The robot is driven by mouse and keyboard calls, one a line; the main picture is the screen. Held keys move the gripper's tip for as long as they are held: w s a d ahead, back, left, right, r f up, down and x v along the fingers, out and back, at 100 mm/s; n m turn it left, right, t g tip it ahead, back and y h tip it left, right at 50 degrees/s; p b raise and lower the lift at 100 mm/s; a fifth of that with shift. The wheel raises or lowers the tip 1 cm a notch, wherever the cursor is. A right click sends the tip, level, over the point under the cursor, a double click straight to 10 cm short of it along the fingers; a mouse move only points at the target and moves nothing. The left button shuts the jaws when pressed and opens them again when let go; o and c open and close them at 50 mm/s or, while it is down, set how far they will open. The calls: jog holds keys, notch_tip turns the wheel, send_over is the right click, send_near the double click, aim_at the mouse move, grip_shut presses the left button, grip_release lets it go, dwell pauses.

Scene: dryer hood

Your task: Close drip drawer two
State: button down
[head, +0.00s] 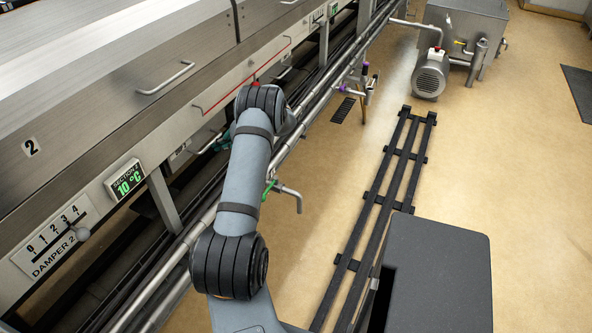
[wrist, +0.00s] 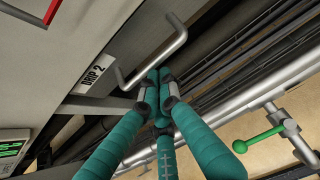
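The drip drawer two front (wrist: 135,35) shows in the wrist view, with a label (wrist: 95,74) reading "DRIP 2" and a metal bar handle (wrist: 172,47). How far the drawer stands out cannot be told. My gripper (wrist: 160,82) has teal fingers with their tips drawn together and nothing visible between them. The tips are right by the handle's bar, on its near side in the picture; whether they touch it is unclear. In the head view my arm hides most of the drawer, and only a bit of the teal gripper (head: 223,142) shows beside the hood.
A long pipe (head: 190,238) runs along the hood's lower side. A green-handled valve (wrist: 258,139) sits on it, right of my gripper. The damper 2 lever (head: 82,233) and the temperature display (head: 128,182) are at left. The floor on the right holds my rail.

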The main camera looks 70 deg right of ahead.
jog(key=s+f+v, duration=0.1)
jog(key=f+v, duration=0.1)
jog(key=v, duration=1)
jog(key=shift+s+b, duration=0.35)
jog(key=shift+s, duration=0.3)
jog(key=w+r+x, duration=0.1)
jog(key=r+x, duration=0.1)
jog(key=x, duration=1)
jog(key=shift+w+p, duration=0.35)
jog(key=shift+w, duration=0.3)
jog(key=shift+s+f, duration=0.1)
